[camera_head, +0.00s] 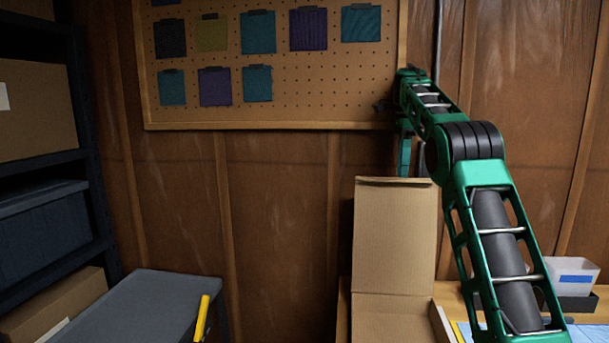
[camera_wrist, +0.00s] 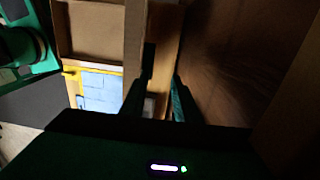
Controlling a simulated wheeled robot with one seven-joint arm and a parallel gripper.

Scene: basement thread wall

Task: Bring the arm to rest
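My green and black arm (camera_head: 445,130) reaches up and forward on the right in the head view. Its far end is at the lower right corner of the pegboard. My gripper (camera_wrist: 163,66) shows in the wrist view as two dark fingers with a gap between them, so it is open. I see nothing held in the gap. A narrow teal strip lies along the right finger; I cannot tell if it is part of the finger. In the head view the fingertips cannot be made out clearly.
An open cardboard box (camera_head: 395,235) stands upright-lidded below the arm's end, on a wooden table (camera_head: 447,297). A pegboard (camera_head: 300,88) holds several cloth swatches. A white bin (camera_head: 572,273) is at right. Dark shelves (camera_head: 85,130) and a grey surface (camera_head: 140,305) are at left.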

